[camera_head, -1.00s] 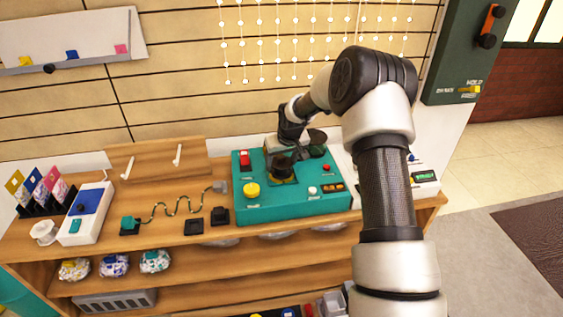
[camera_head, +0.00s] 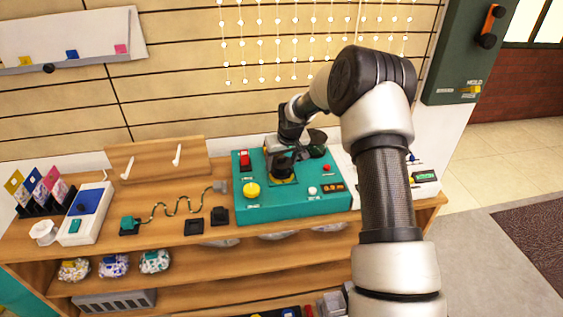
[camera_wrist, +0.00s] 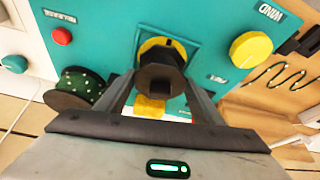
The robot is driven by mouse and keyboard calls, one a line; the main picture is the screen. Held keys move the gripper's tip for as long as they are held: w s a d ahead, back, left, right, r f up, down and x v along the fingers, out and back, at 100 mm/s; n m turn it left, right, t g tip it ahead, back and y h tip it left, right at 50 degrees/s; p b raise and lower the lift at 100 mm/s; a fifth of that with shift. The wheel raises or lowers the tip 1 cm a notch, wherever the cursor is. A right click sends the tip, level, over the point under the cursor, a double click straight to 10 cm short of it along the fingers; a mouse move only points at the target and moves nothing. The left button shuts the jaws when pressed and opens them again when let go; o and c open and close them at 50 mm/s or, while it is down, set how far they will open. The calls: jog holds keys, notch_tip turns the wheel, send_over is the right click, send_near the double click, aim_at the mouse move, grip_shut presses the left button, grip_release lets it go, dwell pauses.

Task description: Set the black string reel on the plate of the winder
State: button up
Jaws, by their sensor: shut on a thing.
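My gripper (camera_wrist: 160,88) is shut on the black string reel (camera_wrist: 160,72), a dark, faceted spool held between the two fingers. In the head view my gripper (camera_head: 284,158) is over the teal winder (camera_head: 235,190), which stands on the wooden shelf. The winder's yellow plate (camera_wrist: 153,46) shows around the reel's far edge in the wrist view, and the reel is right over it. Whether the reel touches the plate I cannot tell.
A dark-flanged reel with green, white-dotted string (camera_wrist: 82,84) is close beside the gripper. A yellow knob (camera_head: 251,190), a red switch (camera_head: 244,159) and small buttons sit on the winder. A wavy cord (camera_head: 175,205) and black square blocks (camera_head: 194,227) lie left of it.

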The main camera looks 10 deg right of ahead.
jog(key=shift+f+b, duration=0.5)
jog(key=shift+f, duration=0.3)
dwell(0.7)
jog(key=o, duration=1.1)
jog(key=shift+c, duration=1)
jog(key=shift+r, duration=0.1)
jog(key=shift+r+p, duration=2.5)
jog(key=shift+r, duration=1.9)
